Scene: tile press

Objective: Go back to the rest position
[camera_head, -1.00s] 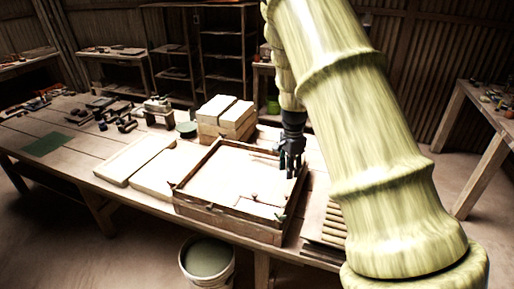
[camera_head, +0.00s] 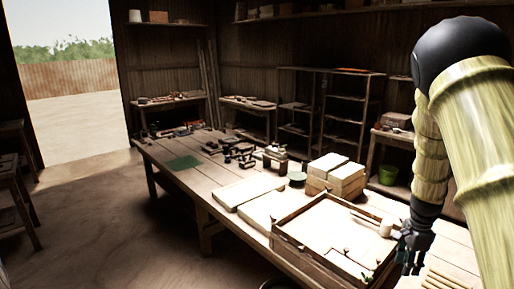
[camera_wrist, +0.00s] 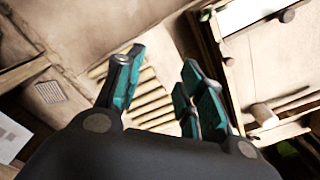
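My gripper (camera_head: 412,262) is at the right of the head view, beside the right edge of the wooden press frame (camera_head: 318,262). In the wrist view my gripper (camera_wrist: 160,78) has its teal fingers apart, with nothing between them. Wooden slats (camera_wrist: 150,100) show below and beyond the fingers. A small pale cylinder (camera_head: 386,228) stands at the right side of the frame, close to my gripper. It also shows in the wrist view (camera_wrist: 265,115), apart from the fingers. My arm fills the right edge of the head view.
The long workbench (camera_head: 205,180) carries pale slabs (camera_head: 245,190), stacked blocks (camera_head: 337,172), a green mat (camera_head: 183,163) and several tools. A green bucket (camera_head: 388,174) stands behind it. Shelves (camera_head: 325,105) line the back wall. The floor (camera_head: 110,220) left of the bench is clear.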

